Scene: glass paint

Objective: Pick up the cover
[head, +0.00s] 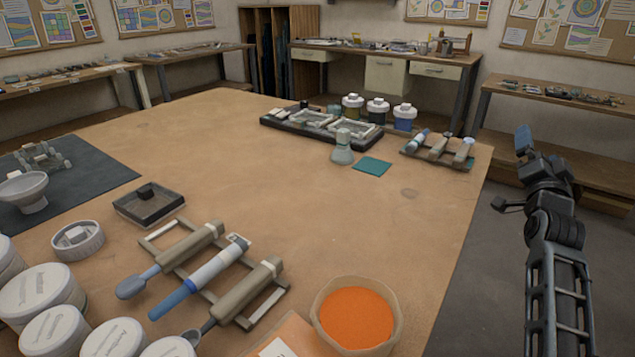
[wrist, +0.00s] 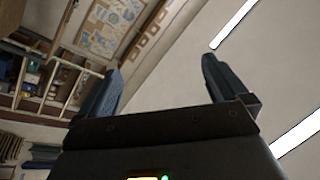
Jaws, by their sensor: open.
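Two things on the table look like covers, and I cannot tell which one is meant. One is a square dark-rimmed clear piece with a black knob (head: 148,203), at the left middle of the table in the head view. The other is a round grey-white lid-like piece with a block-shaped knob (head: 77,240), just left of and nearer than the square one. My gripper (head: 523,140) is raised off the table's right side, far from both. In the wrist view my gripper (wrist: 162,78) has its fingers wide apart with nothing between them.
Several white lidded jars (head: 45,300) crowd the near left corner. A rack of tools (head: 210,270) and a bowl of orange powder (head: 356,318) stand near the front. A dark mat (head: 95,165) lies at left. The table's centre is clear.

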